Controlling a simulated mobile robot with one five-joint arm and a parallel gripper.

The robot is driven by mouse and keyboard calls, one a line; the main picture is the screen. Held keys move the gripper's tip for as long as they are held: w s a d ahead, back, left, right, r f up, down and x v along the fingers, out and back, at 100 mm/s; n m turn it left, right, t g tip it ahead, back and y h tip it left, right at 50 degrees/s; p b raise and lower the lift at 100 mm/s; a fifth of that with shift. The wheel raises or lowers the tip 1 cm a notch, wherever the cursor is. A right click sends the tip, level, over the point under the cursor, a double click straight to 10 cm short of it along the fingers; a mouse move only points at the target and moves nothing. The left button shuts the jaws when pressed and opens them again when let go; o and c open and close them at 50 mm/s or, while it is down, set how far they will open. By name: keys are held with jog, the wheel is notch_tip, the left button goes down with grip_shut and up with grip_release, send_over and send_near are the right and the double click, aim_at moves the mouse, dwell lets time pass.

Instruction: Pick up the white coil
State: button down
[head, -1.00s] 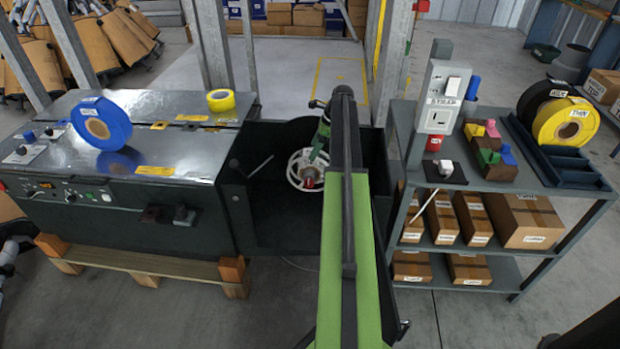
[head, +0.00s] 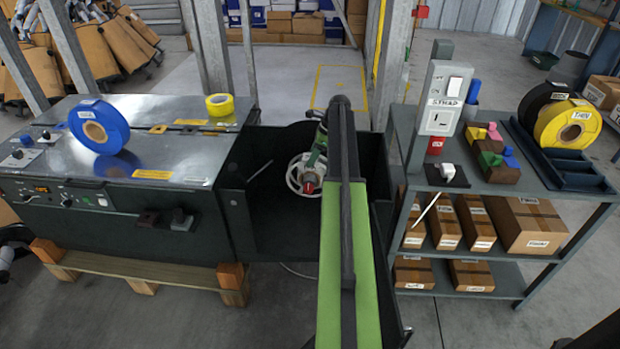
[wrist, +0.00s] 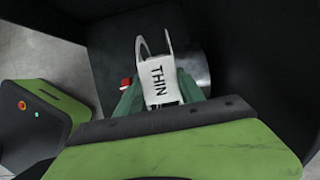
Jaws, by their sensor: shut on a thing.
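The white coil (head: 296,175) is a spoked ring inside the dark open bin at the end of the machine. In the wrist view the white coil (wrist: 157,80) shows edge-on, with THIN printed on its rim. My gripper (head: 315,163) reaches down into the bin beside it. In the wrist view the green fingers of my gripper (wrist: 158,97) press on both sides of the coil's rim, shut on it. A metal cylinder stands behind the coil in the wrist view, and a red tip shows at the hub. I cannot tell whether the coil still touches its spindle.
A strapping machine (head: 110,215) with a blue coil (head: 112,127) and yellow tape (head: 220,104) stands left. A shelf (head: 480,268) with a black coil and yellow coil (head: 549,126) stands right.

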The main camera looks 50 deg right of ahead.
dwell(0.4)
jog(key=shift+r+p, duration=0.35)
jog(key=shift+p, duration=0.05)
jog(key=s+a, duration=1.1)
jog(key=a, duration=0.3)
jog(key=shift+s, duration=0.15)
notch_tip(320, 180, up, 28)
jog(key=p, duration=2.7)
jog(key=shift+f, duration=0.2)
